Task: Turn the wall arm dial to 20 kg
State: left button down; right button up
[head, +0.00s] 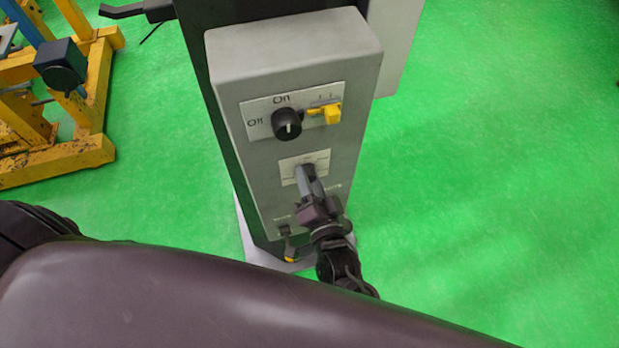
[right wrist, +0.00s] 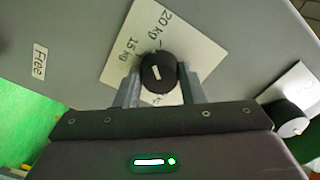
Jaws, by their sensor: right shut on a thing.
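The wall arm dial (right wrist: 158,72) is a round black knob with a white mark, on a white plate (right wrist: 185,35) printed "20 kg" and "15 kg" in the right wrist view. The rest of the plate's print is hidden, and I cannot tell exactly which label the mark points to. My right gripper (right wrist: 158,88) is shut on the dial, one finger on each side. In the head view my right gripper (head: 307,173) reaches the middle plate (head: 288,166) of the grey control box (head: 232,75) and hides the dial. My left gripper is not in view.
Above the dial are a black On/Off knob (head: 287,124) and a yellow switch (head: 332,113). Another black knob (right wrist: 289,119) and a "Free" label (right wrist: 40,62) show in the right wrist view. A yellow frame (head: 60,158) stands at the left. The green floor at right is clear.

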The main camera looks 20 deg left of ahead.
jog(key=shift+m, duration=0.5)
jog(key=o, duration=1)
jog(key=b+v, duration=0.2)
jog(key=v, duration=0.6)
jog(key=shift+w, duration=0.1)
